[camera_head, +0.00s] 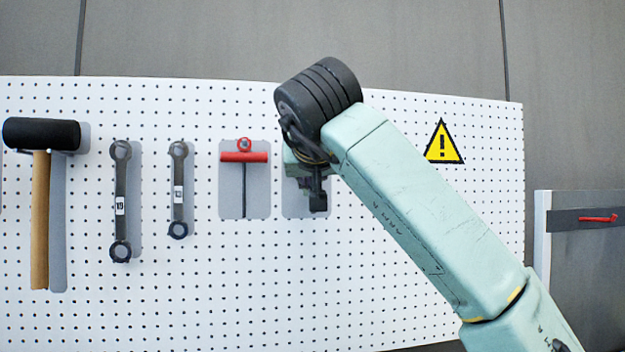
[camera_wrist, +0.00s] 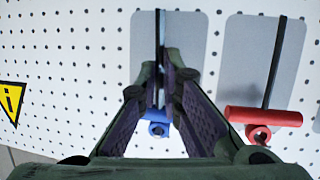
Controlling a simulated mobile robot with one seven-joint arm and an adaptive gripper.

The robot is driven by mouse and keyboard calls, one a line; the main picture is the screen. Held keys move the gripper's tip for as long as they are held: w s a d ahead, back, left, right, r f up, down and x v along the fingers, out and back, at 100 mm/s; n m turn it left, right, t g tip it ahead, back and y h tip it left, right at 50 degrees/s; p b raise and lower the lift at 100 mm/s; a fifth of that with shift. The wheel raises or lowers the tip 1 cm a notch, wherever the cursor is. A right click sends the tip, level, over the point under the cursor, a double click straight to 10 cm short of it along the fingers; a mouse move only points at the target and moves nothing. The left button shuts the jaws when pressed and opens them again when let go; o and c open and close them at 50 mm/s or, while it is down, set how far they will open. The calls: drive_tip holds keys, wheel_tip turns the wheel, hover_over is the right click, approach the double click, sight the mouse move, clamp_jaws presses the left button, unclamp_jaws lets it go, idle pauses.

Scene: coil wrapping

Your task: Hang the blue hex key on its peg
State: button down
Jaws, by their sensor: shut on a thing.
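The blue hex key shows in the wrist view, with its blue handle (camera_wrist: 157,121) between my fingers and its dark shaft pointing to the top of the picture. My gripper (camera_wrist: 166,72) is shut on it. The shaft lies over a grey outline panel (camera_wrist: 190,30) on the white pegboard. In the head view my gripper (camera_head: 317,192) is in front of the matching grey panel (camera_head: 293,205), and my arm hides the blue key. The peg is hidden, and I cannot tell whether the key touches it.
A red-handled hex key (camera_head: 244,157) hangs beside my gripper, close to it in the wrist view (camera_wrist: 262,117). Two wrenches (camera_head: 121,200) (camera_head: 178,190) and a mallet (camera_head: 40,135) hang further left on the pegboard (camera_head: 400,120). A yellow warning sign (camera_head: 443,145) is to the right.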

drive_tip(key=c, duration=1.7)
unclamp_jaws()
drive_tip(key=v, duration=1.2)
drive_tip(key=shift+s, duration=0.1)
